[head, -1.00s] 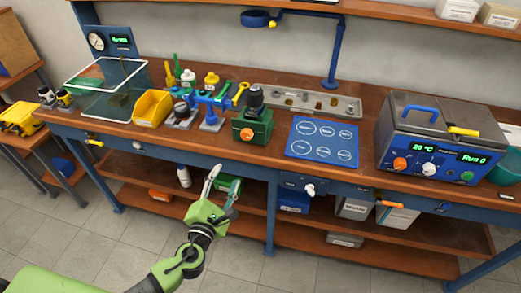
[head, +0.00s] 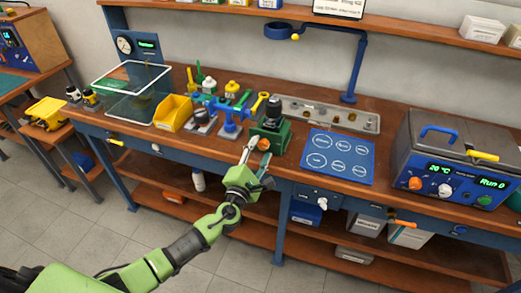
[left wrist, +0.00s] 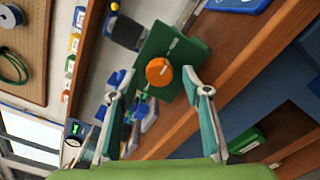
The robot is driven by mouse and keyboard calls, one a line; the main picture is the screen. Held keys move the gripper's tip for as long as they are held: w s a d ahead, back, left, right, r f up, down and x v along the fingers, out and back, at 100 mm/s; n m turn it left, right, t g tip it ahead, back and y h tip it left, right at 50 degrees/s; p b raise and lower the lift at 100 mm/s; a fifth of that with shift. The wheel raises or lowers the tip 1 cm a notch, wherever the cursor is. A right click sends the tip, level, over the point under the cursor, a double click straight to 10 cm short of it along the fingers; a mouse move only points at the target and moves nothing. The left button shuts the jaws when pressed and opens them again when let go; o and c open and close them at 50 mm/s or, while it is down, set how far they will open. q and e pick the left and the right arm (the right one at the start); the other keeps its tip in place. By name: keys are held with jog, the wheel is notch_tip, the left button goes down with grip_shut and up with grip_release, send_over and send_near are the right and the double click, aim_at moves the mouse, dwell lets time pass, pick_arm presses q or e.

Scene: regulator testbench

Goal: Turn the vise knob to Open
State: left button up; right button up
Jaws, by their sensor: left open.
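The vise is a green block (head: 281,136) with a dark round part on top, at the front edge of the workbench. Its orange knob (head: 264,145) faces the front. In the left wrist view the knob (left wrist: 159,72) shows round on the green face (left wrist: 178,48), with a small light mark beside it. My left gripper (head: 260,152) is open and empty, just in front of the knob. In the left wrist view its two fingers (left wrist: 150,80) are spread on either side of the knob; I cannot see contact. My right gripper is not in view.
A yellow bin (head: 173,111) and blue clamp-like tools (head: 228,122) stand left of the vise. A blue mat (head: 337,157) lies to its right, then a grey bath unit (head: 455,155). A metal tray (head: 325,113) lies behind. The bench front edge is close below my gripper.

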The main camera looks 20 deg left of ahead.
pick_arm(q)
jog(key=shift+w, duration=0.3)
jog(key=c, duration=1.1)
